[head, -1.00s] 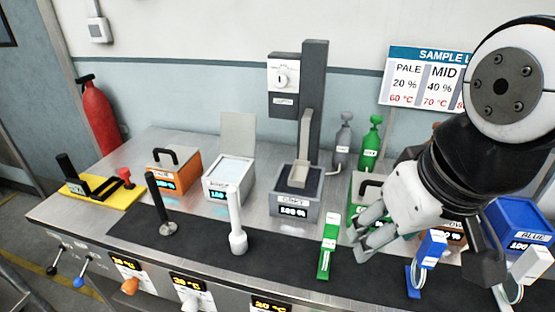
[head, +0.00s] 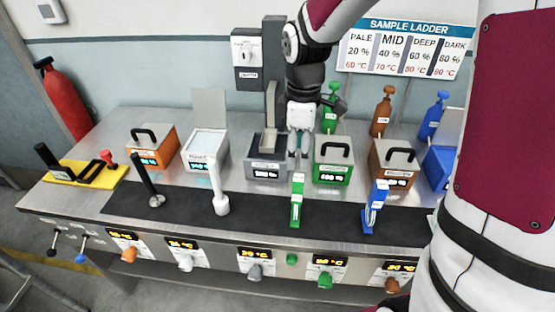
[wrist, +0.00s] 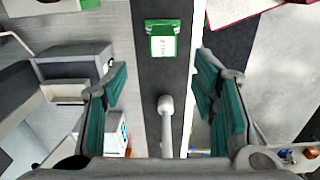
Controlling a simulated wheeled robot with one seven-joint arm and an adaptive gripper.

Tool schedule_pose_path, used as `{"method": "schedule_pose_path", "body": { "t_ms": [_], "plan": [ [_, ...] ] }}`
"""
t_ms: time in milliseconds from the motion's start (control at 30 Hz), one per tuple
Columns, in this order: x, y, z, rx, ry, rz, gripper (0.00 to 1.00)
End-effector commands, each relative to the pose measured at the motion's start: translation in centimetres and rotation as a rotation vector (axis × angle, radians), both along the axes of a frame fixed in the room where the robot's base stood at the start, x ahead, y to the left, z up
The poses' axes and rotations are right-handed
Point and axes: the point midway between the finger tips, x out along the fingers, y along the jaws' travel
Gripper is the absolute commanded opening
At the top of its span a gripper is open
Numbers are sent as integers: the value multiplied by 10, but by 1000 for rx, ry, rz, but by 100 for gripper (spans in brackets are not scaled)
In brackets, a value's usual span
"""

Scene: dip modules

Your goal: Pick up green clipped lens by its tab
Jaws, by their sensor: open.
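The green clipped lens (head: 297,203) stands upright on the black mat, with a pale label on its tab. In the wrist view its green clip and white label (wrist: 163,46) show at the top centre, ahead of my fingers. The lens itself cannot be made out. My gripper (head: 299,150) is open and empty, above and behind the lens in the head view. In the wrist view my gripper's (wrist: 163,100) teal-padded fingers are spread wide, apart from the lens.
The white-handled tool (head: 220,192) stands left of the lens, a blue clip (head: 375,207) right. Behind are the grey bath (head: 266,170) and the green-fronted box (head: 331,172). Bare black mat (head: 258,207) lies between the white tool and the lens.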

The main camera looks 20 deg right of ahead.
Motion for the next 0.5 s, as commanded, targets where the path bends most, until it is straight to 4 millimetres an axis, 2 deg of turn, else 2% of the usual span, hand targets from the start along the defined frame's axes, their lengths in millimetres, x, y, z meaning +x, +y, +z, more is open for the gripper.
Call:
{"method": "schedule_pose_path", "body": {
  "t_ms": [167, 500],
  "plan": [
    [2, 0, -12, 7, 13, 35, 53],
    [1, 0, -72, 5, 15, 34, 53]
  ]
}}
